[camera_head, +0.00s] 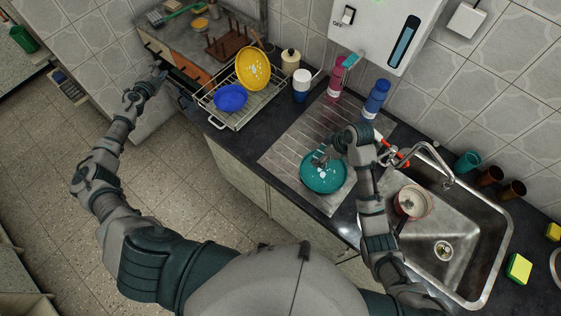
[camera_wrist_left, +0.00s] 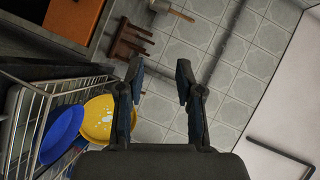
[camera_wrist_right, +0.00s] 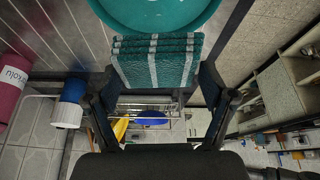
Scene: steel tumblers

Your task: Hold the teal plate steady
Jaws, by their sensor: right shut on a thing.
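The teal plate (camera_head: 322,178) lies on the ribbed drainboard left of the sink, with white spots on its face. My right gripper (camera_head: 322,156) is over the plate's far edge. In the right wrist view my right gripper (camera_wrist_right: 155,85) is shut on a folded teal cloth with white stripes (camera_wrist_right: 155,62), and the plate (camera_wrist_right: 155,12) shows just beyond the cloth. Whether cloth and plate touch is not clear. My left gripper (camera_head: 157,74) is away from the plate, left of the dish rack. In the left wrist view it (camera_wrist_left: 158,75) is open and empty.
A wire dish rack (camera_head: 237,118) holds a yellow plate (camera_head: 252,68) and a blue plate (camera_head: 231,98). Bottles, including a blue one (camera_head: 376,98), stand along the wall. The sink (camera_head: 462,232) holds a pot (camera_head: 412,202) under the tap. A yellow-green sponge (camera_head: 519,268) lies at right.

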